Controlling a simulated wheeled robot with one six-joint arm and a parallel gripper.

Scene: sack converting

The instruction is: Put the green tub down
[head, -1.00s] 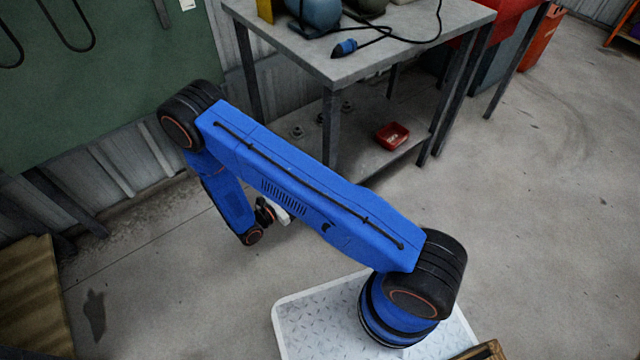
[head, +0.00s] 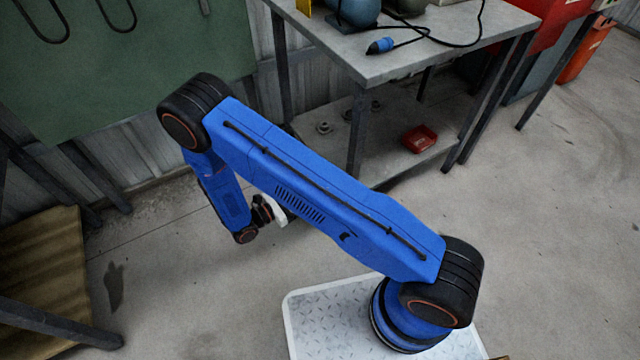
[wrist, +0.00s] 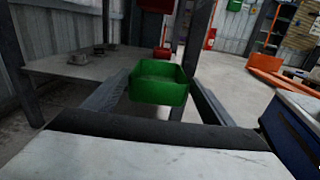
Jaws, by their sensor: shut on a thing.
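The green tub (wrist: 158,92) is an open-topped bin in the middle of the wrist view, held between the two dark fingers of my gripper (wrist: 158,80). My gripper is shut on it. The tub looks roughly level, and I see no surface touching it from below. In the head view only a pale part near my wrist shows; the fingers and the tub are hidden behind my blue arm.
A grey workbench (head: 440,50) with a blue-plugged cable (head: 380,46) stands ahead. Its lower shelf (head: 385,165) holds a red bin (head: 419,138) and several small metal parts. A wooden-topped surface (head: 45,265) is at left. Open concrete floor lies at right.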

